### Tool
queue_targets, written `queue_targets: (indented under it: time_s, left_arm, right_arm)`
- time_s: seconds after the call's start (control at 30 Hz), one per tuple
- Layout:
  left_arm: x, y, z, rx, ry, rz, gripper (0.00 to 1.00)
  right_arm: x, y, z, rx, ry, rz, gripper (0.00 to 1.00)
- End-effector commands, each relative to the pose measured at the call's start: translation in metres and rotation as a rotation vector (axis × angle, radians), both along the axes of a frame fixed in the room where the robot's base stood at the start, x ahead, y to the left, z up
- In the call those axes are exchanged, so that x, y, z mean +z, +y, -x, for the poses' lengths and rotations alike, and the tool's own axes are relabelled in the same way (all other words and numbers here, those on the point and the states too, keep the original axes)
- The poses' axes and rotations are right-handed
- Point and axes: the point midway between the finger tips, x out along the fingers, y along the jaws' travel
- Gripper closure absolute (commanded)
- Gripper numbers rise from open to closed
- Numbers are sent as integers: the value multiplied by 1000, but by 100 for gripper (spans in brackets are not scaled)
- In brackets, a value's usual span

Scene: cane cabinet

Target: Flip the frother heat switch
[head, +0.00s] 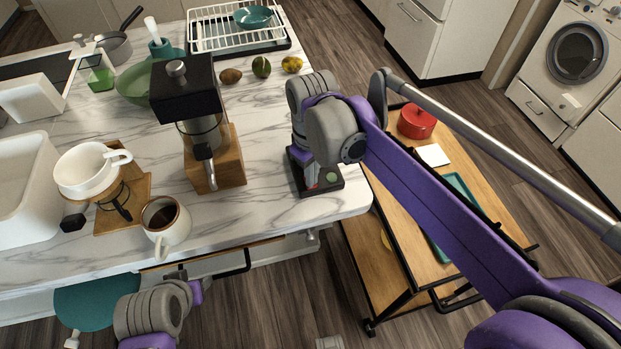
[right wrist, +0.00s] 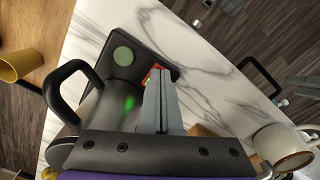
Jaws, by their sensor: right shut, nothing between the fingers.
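The frother's black base (head: 326,188) stands near the right corner of the marble counter. A round green button (right wrist: 122,55) and a red switch (right wrist: 155,74) are on its top. The metal jug (right wrist: 98,108) with a black handle shows in the right wrist view, with a bright green spot on its side. My right gripper (right wrist: 160,88) is shut and empty, its tips at or very close to the red switch; contact cannot be told. The tips hide part of the switch. My left gripper (head: 180,274) is low at the counter's front edge; its fingers are unclear.
A coffee maker (head: 188,92) on a wooden block and a mug of dark coffee (head: 166,224) stand left of the frother. A wooden cart (head: 407,275) with a red pot (head: 417,121) is right of the counter. Bare marble surrounds the base's left side.

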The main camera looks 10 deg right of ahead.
Motion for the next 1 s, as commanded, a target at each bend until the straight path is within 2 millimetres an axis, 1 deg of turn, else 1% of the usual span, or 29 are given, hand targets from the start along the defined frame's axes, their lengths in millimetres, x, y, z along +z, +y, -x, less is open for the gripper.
queue_targets:
  time_s: [0.17,0.7,1.0]
  left_arm:
    - [5,0,-1,0,-3,0,50]
    - [40,0,-14,0,-26,0,50]
    - [56,0,-21,0,-39,0,50]
  right_arm:
    - [5,0,0,0,0,0,100]
    - [49,0,-1,0,-2,0,100]
    - [70,0,0,0,-1,-1,100]
